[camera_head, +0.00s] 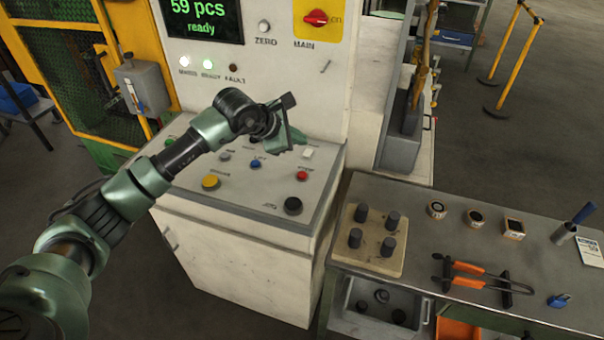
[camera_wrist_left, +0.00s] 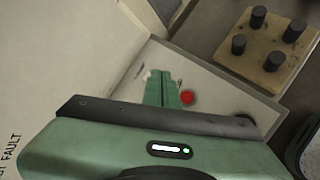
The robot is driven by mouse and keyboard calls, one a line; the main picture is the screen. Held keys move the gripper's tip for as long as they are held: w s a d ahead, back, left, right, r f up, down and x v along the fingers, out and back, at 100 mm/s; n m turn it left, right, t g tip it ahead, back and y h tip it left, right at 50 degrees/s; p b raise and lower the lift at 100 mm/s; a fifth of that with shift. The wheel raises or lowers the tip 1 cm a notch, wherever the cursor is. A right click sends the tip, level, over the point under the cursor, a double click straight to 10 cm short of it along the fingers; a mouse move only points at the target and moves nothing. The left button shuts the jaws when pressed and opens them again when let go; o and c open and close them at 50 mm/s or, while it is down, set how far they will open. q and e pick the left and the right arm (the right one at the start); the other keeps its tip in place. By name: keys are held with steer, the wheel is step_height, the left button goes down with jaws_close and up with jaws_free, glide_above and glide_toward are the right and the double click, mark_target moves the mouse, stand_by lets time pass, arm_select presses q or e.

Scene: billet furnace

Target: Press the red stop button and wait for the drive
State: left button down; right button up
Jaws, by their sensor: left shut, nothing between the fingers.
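The red button (camera_head: 302,175) sits on the sloped control panel (camera_head: 262,195), right of the blue button and above the large black one. It also shows in the left wrist view (camera_wrist_left: 187,97), just right of the green fingertips. My left gripper (camera_head: 298,138) is above the back right part of the panel. Its fingers (camera_wrist_left: 162,90) are shut together with nothing between them. In the head view a gap shows between the fingers and the red button. In the wrist view they sit side by side; the exact height is hard to tell. My right gripper is out of view.
A yellow button (camera_head: 211,181), blue button (camera_head: 255,164), white button (camera_head: 308,153) and black knob (camera_head: 293,205) share the panel. The upright cabinet (camera_head: 290,75) rises behind, its display reading "59 pcs ready". A grey table (camera_head: 450,235) with tools and a peg block (camera_head: 372,240) stands right.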

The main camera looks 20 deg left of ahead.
arm_select(q)
steer(key=shift+f, duration=0.15)
steer(key=b, duration=0.5)
glide_above(299, 175)
step_height(299, 175, down, 8)
steer(key=shift+r, duration=0.1)
steer(key=shift+f, duration=0.45)
steer(key=shift+r, duration=0.1)
stand_by(1.0)
steer(key=shift+f+b, duration=0.45)
steer(key=shift+b, duration=0.35)
